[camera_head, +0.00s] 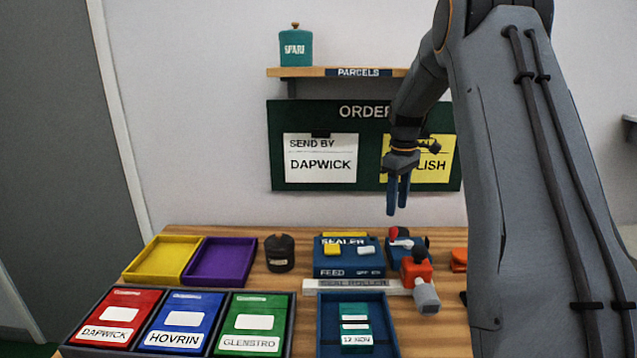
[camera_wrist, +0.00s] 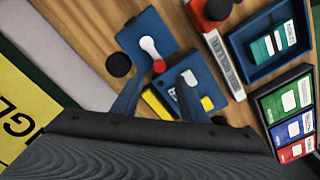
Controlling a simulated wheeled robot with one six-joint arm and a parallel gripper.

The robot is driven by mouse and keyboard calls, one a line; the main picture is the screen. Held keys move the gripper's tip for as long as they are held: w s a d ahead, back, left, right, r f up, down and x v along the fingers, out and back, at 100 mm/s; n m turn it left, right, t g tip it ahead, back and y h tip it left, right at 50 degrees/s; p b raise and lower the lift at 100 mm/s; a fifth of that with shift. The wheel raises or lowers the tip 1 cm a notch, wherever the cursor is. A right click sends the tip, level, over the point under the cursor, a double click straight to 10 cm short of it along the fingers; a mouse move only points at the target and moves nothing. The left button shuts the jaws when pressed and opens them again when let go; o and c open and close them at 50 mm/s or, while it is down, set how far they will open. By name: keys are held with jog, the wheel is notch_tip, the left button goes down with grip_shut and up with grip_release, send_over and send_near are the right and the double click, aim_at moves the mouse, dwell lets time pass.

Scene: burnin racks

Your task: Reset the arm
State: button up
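My gripper (camera_head: 398,208) hangs in the air above the right part of the wooden table, fingers pointing down, in front of the order board (camera_head: 370,185). In the wrist view my gripper (camera_wrist: 160,78) shows two fingers apart with nothing between them. Below it are the blue sealer (camera_head: 345,272) and a blue device with a red-and-white lever (camera_head: 420,240). My arm covers the right side of the head view and hides part of the table there.
A red-and-grey hand tool (camera_head: 418,280) stands beside the sealer. A blue tray (camera_head: 326,310) holds teal packs (camera_head: 355,330). Red (camera_head: 118,312), blue (camera_head: 180,318) and green (camera_head: 250,318) bins, yellow (camera_head: 160,262) and purple (camera_head: 220,264) trays and a dark pot (camera_head: 280,255) stand left. A parcels shelf (camera_head: 300,72) is above.

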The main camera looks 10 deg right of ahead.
jog(key=s+a+f+m, duration=0.3)
jog(key=s+a, duration=0.8)
jog(key=s, duration=0.4)
jog(key=s+a+f+m, duration=0.3)
jog(key=s+a, duration=0.8)
jog(key=s, duration=0.5)
jog(key=shift+f+t, duration=0.2)
jog(key=shift+t, duration=0.2)
